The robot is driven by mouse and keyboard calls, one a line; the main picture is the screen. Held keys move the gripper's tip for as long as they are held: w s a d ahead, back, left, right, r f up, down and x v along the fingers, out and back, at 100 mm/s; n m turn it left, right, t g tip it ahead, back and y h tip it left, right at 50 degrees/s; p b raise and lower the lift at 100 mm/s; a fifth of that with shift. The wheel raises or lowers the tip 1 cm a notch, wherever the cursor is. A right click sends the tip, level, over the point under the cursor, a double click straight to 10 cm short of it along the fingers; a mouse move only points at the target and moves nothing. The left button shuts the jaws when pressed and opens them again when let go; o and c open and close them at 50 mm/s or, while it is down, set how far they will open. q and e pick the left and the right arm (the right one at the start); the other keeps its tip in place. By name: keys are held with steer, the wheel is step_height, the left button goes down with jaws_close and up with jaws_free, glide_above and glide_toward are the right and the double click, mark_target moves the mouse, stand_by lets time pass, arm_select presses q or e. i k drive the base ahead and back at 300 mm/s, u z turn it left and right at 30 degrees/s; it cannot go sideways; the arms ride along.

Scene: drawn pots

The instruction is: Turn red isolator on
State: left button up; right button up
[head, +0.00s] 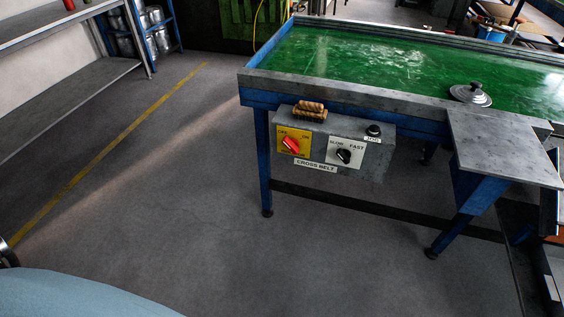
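The red isolator (291,146) is a red rotary handle on a yellow plate (301,151) at the left of a grey control box. The plate carries small lettering, with a word that looks like OFF at the upper left and ON at the upper right. The red handle sits tilted, with its upper end toward the left. The grey control box (375,168) hangs under the near edge of the green belt table and is labelled CROSS BELT. Neither of my grippers is in the head view.
A black selector knob (344,156) marked SLOW and FAST and a black button (374,130) share the box. A wooden-looking brush (311,111) lies on top. Grey shelving (80,80) stands left. The floor before the box is clear.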

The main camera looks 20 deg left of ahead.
mark_target(293, 145)
steer(key=u, duration=1.45)
steer(key=i, duration=0.9)
steer(key=z, duration=0.6)
steer(key=i, duration=0.6)
steer(key=z, duration=2.55)
steer(key=k, duration=1.3)
steer(key=u, duration=1.9)
steer(key=i, duration=0.3)
steer(key=z, duration=0.1)
